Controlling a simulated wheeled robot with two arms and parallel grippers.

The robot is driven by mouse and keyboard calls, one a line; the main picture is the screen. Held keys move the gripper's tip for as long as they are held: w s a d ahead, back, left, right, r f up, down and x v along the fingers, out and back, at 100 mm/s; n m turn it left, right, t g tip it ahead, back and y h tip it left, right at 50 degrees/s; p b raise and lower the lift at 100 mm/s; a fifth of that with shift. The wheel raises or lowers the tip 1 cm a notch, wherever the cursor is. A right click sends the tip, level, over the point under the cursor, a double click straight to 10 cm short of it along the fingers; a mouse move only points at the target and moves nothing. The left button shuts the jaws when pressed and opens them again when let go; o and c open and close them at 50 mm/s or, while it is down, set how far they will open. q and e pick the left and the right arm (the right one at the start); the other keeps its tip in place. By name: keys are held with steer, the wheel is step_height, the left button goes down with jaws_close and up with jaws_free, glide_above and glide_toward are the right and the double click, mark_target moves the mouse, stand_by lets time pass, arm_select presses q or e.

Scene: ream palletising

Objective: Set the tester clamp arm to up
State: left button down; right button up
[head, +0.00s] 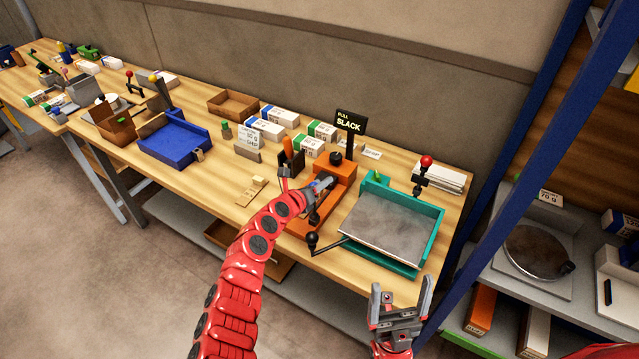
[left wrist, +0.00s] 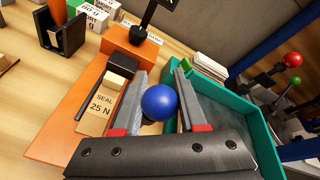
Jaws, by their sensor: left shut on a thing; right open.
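The orange tester (head: 335,178) stands on the bench with a sign reading "SLACK" (head: 349,123) behind it. In the left wrist view its orange base (left wrist: 60,130) carries a block marked "SEAL 25 N" (left wrist: 100,110). A blue ball knob (left wrist: 159,102), seemingly on the clamp arm, sits between the fingers of my left gripper (left wrist: 158,108), which is shut on it. My left gripper (head: 318,190) reaches over the tester in the head view and hides part of it. The arm's angle is hard to tell. My right gripper (head: 402,298) is open and empty in front of the bench.
A teal tray (head: 432,210) with a grey plate lies right of the tester, a black-knobbed crank (head: 312,240) at its left. A red-knobbed lever (head: 425,165) stands behind the tray. A blue tray (head: 172,140) and boxes lie left. A blue post (head: 530,145) rises at the right.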

arm_select(q)
steer(key=shift+d+f, duration=0.1)
steer(key=shift+d, duration=0.05)
steer(key=c, duration=0.7)
jaws_free()
steer(key=shift+s, duration=0.1)
steer(key=shift+c, duration=0.2)
steer(key=shift+s+a, duration=0.45)
steer(key=shift+a, duration=0.1)
steer(key=p+v, duration=0.5)
steer(key=v, duration=1.1)
steer(key=shift+r+p, duration=0.25)
steer(key=shift+p, duration=0.05)
steer(key=shift+d, duration=0.1)
